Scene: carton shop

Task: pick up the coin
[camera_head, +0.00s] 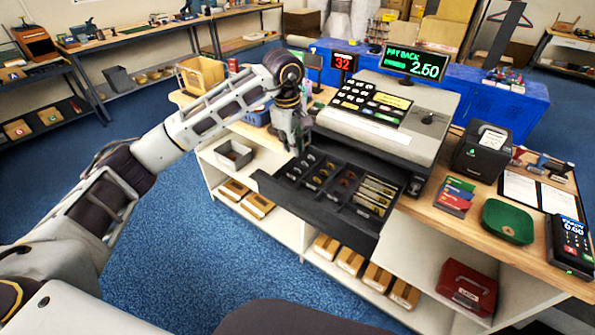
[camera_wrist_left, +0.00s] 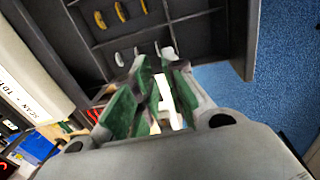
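The black cash drawer (camera_head: 318,206) is pulled out below the register. Coins stand in its compartments: silver ones (camera_head: 308,160) in the left part, gold ones (camera_head: 347,180) farther right. In the left wrist view, silver coins (camera_wrist_left: 119,59) lie just beyond my fingertips and gold coins (camera_wrist_left: 122,11) one compartment beyond. My left gripper (camera_head: 298,149) points down at the drawer's left end. In the wrist view its green-padded fingers (camera_wrist_left: 154,60) are a little apart, with no coin seen between them. Which coin is meant is not clear. My right gripper is not in view.
Banknotes (camera_head: 375,193) fill the drawer's right part. A green dish (camera_head: 508,220), a card terminal (camera_head: 571,243) and a printer (camera_head: 482,150) stand on the counter at right.

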